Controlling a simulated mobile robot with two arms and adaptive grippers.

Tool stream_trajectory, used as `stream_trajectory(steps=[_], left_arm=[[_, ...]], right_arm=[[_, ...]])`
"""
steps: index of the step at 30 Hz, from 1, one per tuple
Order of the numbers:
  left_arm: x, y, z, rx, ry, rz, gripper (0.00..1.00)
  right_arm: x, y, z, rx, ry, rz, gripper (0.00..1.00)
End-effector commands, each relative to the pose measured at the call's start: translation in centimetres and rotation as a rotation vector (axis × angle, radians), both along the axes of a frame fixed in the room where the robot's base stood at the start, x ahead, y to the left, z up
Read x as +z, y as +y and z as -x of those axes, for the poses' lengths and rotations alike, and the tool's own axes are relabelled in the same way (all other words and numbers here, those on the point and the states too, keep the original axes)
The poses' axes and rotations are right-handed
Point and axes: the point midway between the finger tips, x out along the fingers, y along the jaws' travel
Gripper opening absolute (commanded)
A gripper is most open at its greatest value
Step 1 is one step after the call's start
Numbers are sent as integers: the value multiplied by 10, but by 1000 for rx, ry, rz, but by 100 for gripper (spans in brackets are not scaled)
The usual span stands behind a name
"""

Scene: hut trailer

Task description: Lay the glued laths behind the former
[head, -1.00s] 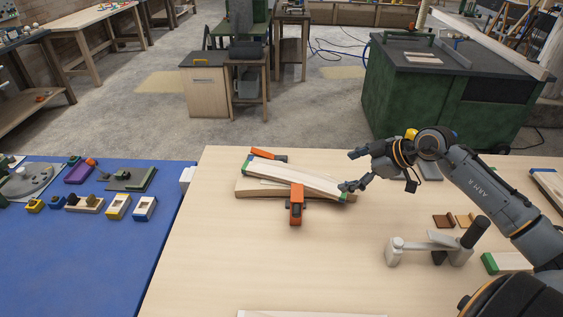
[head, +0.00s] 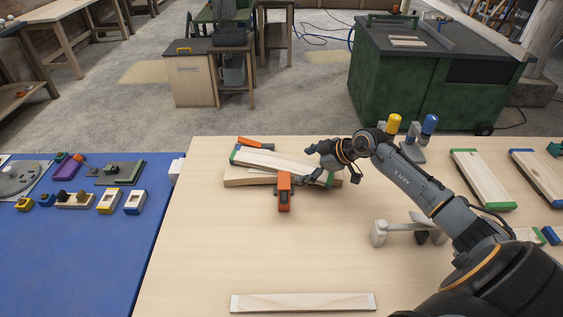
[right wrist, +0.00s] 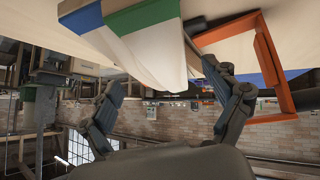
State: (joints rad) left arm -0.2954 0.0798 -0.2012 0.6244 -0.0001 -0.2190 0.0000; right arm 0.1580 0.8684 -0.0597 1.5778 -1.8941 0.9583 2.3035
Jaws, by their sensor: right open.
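Pale laths with green ends (head: 280,161) lie on a light wooden block, apparently the former (head: 236,179), at the table's left middle. An orange clamp (head: 284,190) stands at its front and another orange clamp (head: 252,142) lies behind it. My right gripper (head: 318,164) is open at the right end of the laths and partly hides it. In the right wrist view, green and blue lath ends (right wrist: 150,40) and an orange clamp (right wrist: 268,60) show beyond the open fingers (right wrist: 170,105); nothing sits between them. Contact cannot be told. My left gripper is not in view.
A pale lath (head: 303,302) lies at the table's front edge. Green-ended laths (head: 482,180) and blue-ended laths (head: 538,177) lie at the right. A grey-white tool (head: 380,232) and yellow (head: 393,124) and blue (head: 430,124) bottles stand near my right arm.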

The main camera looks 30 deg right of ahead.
Motion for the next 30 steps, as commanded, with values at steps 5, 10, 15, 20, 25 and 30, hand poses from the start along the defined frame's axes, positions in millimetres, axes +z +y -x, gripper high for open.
stream_trajectory(steps=[5,10,15,20,25,30], left_arm=[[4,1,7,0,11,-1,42],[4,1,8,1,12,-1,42],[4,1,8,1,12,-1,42],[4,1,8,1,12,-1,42],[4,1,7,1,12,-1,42],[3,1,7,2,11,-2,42]], right_arm=[[-13,7,-14,-2,-1,-2,89],[-16,8,-15,0,-1,0,89],[-16,7,-15,0,0,0,74],[-16,7,-15,0,0,0,42],[-15,7,-15,0,-2,-1,23],[-15,7,-15,0,-1,0,23]])
